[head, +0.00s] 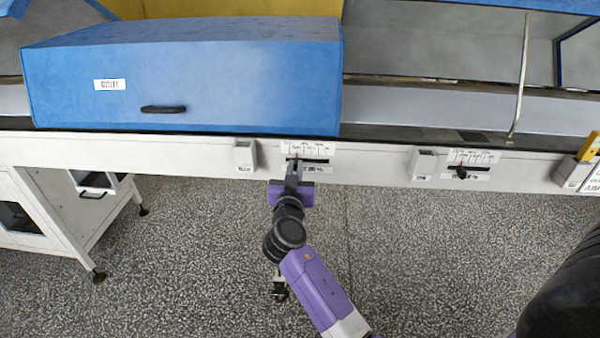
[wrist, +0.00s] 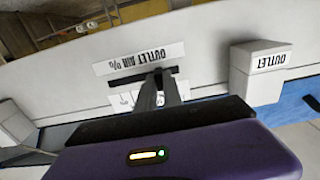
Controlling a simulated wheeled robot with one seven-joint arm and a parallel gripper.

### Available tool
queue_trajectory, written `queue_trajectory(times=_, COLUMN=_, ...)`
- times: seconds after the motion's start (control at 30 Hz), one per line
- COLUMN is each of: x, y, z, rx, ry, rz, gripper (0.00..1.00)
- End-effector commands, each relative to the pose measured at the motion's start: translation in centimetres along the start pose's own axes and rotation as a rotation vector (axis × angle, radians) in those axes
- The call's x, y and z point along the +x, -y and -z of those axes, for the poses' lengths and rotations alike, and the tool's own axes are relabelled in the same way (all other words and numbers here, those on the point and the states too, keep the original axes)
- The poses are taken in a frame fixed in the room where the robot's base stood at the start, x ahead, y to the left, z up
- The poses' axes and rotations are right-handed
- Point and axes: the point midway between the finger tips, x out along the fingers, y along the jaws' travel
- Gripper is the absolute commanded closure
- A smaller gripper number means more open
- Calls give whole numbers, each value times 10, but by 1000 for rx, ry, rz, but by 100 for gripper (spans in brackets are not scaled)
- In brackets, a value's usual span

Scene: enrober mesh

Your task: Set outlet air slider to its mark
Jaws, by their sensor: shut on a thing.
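The outlet air slider's slot and scale plate (head: 318,151) are on the white front rail, below the blue hood. The slot also shows upside down in the wrist view, beside the label "OUTLET AIR %" (wrist: 138,58). My gripper (head: 292,167) reaches up to the left part of this slot. In the wrist view my gripper's fingers (wrist: 159,88) are close together at the slot, shut on the slider's knob. The knob itself is hidden between the fingers. A small red mark shows on the scale just above the fingers in the head view.
A second slider (head: 462,172) with its own scale sits to the right on the rail. A small white box (head: 244,155) labelled "OUTLET" in the wrist view (wrist: 260,72) stands beside the slot. The blue hood (head: 200,75) with a black handle is above. The floor in front is clear.

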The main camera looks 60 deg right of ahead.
Motion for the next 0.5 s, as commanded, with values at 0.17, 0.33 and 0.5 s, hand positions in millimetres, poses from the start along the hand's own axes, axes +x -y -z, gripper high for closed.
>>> queue_trajectory(times=0.17, x=-1, y=1, z=0, rx=0, ry=2, rz=2, gripper=100)
queue_trajectory(times=0.33, x=-1, y=0, z=0, rx=0, ry=2, rz=2, gripper=67)
queue_trajectory(times=0.5, x=0, y=0, z=0, rx=0, ry=1, rz=1, gripper=67)
